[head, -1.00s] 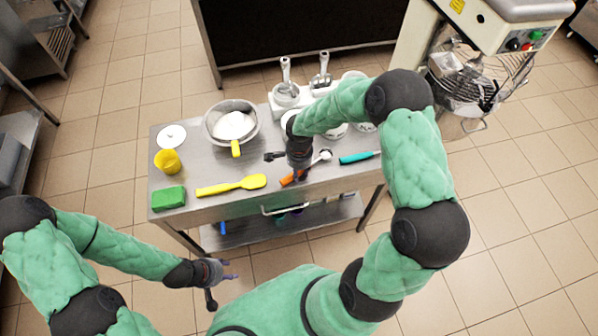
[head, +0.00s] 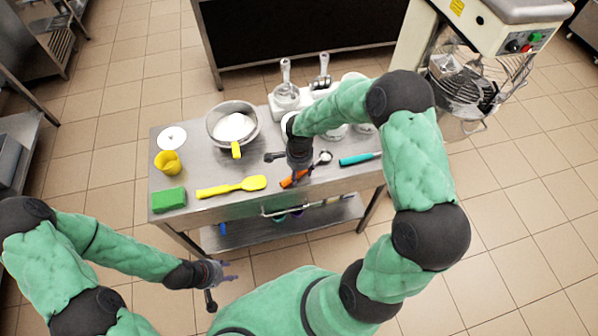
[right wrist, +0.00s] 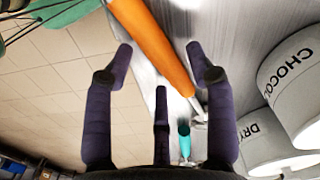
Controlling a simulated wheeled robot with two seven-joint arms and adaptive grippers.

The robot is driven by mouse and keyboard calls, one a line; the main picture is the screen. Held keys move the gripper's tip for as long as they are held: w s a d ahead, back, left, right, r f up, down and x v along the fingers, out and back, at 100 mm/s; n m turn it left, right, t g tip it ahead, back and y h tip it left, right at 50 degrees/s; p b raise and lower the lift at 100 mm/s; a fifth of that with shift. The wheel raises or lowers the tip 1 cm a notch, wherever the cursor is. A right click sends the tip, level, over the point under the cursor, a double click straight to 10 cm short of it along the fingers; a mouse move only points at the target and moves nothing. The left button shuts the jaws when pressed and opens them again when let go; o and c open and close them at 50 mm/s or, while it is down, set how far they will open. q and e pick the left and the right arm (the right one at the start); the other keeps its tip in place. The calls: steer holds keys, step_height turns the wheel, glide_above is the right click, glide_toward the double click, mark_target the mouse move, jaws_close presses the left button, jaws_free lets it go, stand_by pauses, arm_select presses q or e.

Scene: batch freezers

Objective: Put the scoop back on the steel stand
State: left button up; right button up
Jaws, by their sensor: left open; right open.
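The scoop with an orange handle (head: 288,182) lies on the steel table, its small round bowl (head: 325,157) to the right. My right gripper (head: 296,168) is open just above the handle and hides part of it. In the right wrist view the orange handle (right wrist: 158,42) runs diagonally between and beyond the open fingers (right wrist: 160,62); I cannot tell whether they touch it. My left gripper (head: 222,283) is open and empty, in front of the table and away from it. I cannot make out for sure which item is the steel stand; my right arm covers part of the table's back.
A turquoise-handled tool (head: 360,159) lies right of the scoop. A yellow spatula (head: 232,187), green sponge (head: 168,199), yellow cup (head: 168,162) and steel bowl (head: 214,127) are to the left. Labelled white tubs (right wrist: 290,72) stand behind; two upright tools (head: 286,72) are at the back.

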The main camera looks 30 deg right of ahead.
mark_target(299, 175)
step_height(299, 175, up, 11)
steer(key=p, duration=0.2)
steer(key=s+a+f+n+y, duration=0.2)
steer(key=s+a+f+n, duration=0.5)
steer(key=f, duration=0.3)
steer(key=s+a+f+n+y, duration=0.1)
steer(key=s+a+f+n, duration=0.5)
steer(key=s+a+f, duration=0.2)
step_height(299, 175, down, 3)
steer(key=shift+s+r+n+y, duration=0.1)
steer(key=shift+s+n+y, duration=0.3)
steer(key=shift+s, duration=0.05)
